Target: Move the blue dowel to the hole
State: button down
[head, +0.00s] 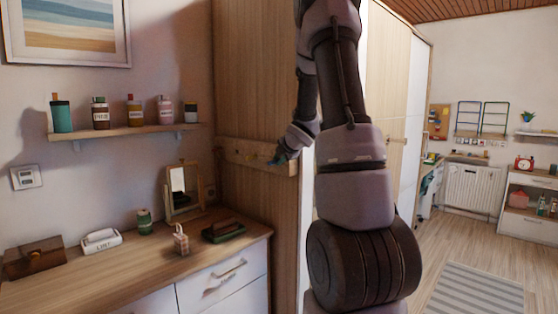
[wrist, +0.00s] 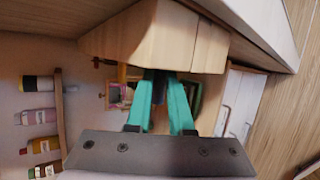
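A dark blue piece, which looks like the blue dowel (wrist: 160,86), shows between the two teal fingers of my gripper (wrist: 161,78) in the wrist view. The fingers are close together on it, and its far end is hidden by the wooden block (wrist: 150,35). In the head view my gripper (head: 277,157) is at the right part of a wooden rail (head: 246,163) on the tall cabinet's side. A few small dark spots show on the rail; I cannot tell which is the hole. I cannot tell whether the dowel touches the rail.
A shelf (head: 120,132) with several bottles is on the left wall.

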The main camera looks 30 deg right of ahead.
jog(key=shift+a, duration=0.15)
jog(key=s+a, duration=0.2)
jog(key=a, duration=0.3)
jog(key=shift+s+a, duration=0.15)
jog(key=shift+a, duration=0.25)
dwell(1.4)
dwell(0.4)
